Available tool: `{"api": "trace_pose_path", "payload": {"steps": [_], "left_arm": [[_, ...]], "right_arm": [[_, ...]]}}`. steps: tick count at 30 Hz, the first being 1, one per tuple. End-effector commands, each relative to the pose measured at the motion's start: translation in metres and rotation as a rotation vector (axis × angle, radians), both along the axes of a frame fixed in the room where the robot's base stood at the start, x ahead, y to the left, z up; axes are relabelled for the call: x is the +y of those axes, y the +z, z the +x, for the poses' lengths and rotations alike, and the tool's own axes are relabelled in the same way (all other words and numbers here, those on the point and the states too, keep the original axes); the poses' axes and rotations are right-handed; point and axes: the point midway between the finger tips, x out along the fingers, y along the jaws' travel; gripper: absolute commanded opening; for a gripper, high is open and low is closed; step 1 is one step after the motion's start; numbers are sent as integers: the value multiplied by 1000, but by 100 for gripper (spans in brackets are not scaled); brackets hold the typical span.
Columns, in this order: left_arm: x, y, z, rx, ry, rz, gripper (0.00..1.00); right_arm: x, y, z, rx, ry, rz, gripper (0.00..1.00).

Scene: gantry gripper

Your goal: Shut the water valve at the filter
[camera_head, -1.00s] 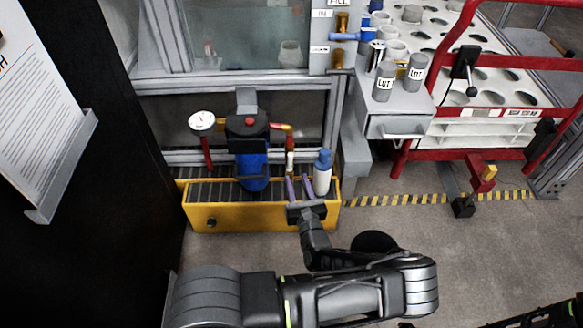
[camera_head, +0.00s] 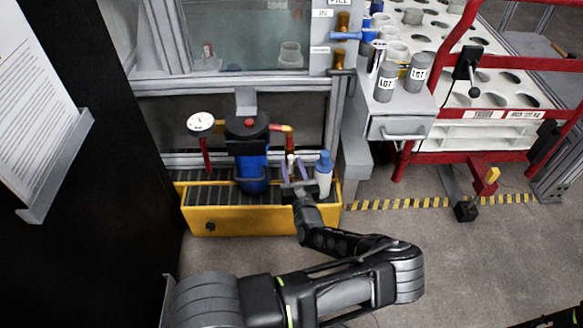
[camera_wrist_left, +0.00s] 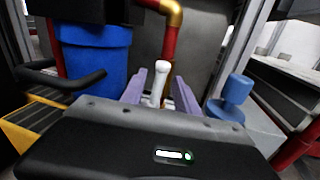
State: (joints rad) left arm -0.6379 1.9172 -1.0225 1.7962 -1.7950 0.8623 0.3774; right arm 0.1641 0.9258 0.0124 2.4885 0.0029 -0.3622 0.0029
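The filter (camera_head: 252,165) has a blue housing under a black head with a red button. It stands over the yellow tray; its blue housing also fills the left of the left wrist view (camera_wrist_left: 92,55). A red and brass pipe (camera_head: 290,140) comes from its right side and runs down. A white valve lever (camera_wrist_left: 159,82) stands in front of this pipe. My left gripper (camera_head: 295,172) is open, its purple fingers on either side of the lever in the left wrist view (camera_wrist_left: 160,92). Contact with the lever cannot be made out. My right gripper is not in view.
A white bottle with a blue cap (camera_head: 323,172) stands close to the right of my left gripper. A round gauge (camera_head: 201,122) is left of the filter. The yellow tray (camera_head: 235,220) lies below. A dark panel (camera_head: 110,230) stands at left; a red-framed rack (camera_head: 405,155) at right.

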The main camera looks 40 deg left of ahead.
Motion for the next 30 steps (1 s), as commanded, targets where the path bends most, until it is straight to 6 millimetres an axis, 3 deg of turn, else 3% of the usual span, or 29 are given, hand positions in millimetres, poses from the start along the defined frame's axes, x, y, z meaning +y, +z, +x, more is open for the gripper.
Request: {"api": "trace_pose_path", "payload": {"steps": [6,19,30], "left_arm": [[0,0,0,1,0,-1,36],[0,0,0,1,1,-1,1],[0,0,0,1,1,-1,0]], "right_arm": [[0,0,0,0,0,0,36],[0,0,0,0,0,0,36],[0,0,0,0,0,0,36]]}}
